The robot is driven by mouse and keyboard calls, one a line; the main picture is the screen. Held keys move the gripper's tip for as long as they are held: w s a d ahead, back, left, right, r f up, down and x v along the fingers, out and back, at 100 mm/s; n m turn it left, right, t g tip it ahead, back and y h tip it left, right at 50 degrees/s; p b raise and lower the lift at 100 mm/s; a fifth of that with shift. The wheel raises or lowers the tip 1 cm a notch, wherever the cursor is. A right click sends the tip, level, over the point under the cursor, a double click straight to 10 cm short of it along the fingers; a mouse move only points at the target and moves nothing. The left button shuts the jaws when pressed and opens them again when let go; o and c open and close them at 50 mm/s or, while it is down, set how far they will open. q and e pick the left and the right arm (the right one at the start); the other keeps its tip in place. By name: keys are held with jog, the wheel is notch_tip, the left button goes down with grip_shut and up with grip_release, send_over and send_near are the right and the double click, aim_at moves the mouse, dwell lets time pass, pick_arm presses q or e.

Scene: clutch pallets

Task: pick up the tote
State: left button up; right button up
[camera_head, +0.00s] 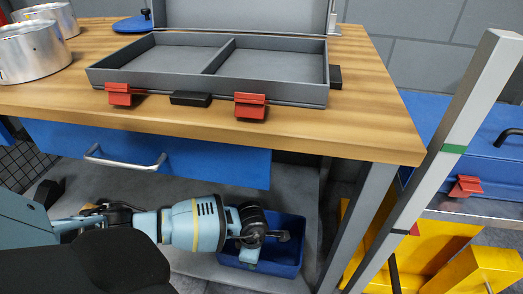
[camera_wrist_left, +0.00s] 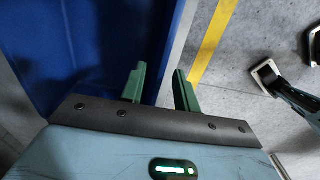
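The tote (camera_head: 292,262) is a blue open bin below the workbench, at the lower middle of the head view. My left arm reaches in from the left, and its gripper (camera_head: 265,243) is over the tote, covering part of it. In the left wrist view the tote's blue wall (camera_wrist_left: 168,50) runs between the two green fingers of my left gripper (camera_wrist_left: 160,76). One finger is on the inner side and the other on the outer side. The fingers stand apart, with a gap visible beside the wall. My right gripper is not in view.
The wooden workbench (camera_head: 370,118) overhangs the tote, with a blue drawer (camera_head: 220,160) and a grey leg (camera_head: 358,222) close by. An open grey case (camera_head: 190,60) and metal cylinders (camera_head: 30,55) stand on top. A yellow floor line (camera_wrist_left: 212,45) lies outside the tote.

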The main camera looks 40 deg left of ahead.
aim_at(256, 270)
pick_arm(q)
notch_tip(256, 270, down, 4)
jog(key=shift+w+d+b, duration=0.15)
jog(key=shift+b, duration=0.75)
jog(key=shift+f, duration=0.35)
grip_shut()
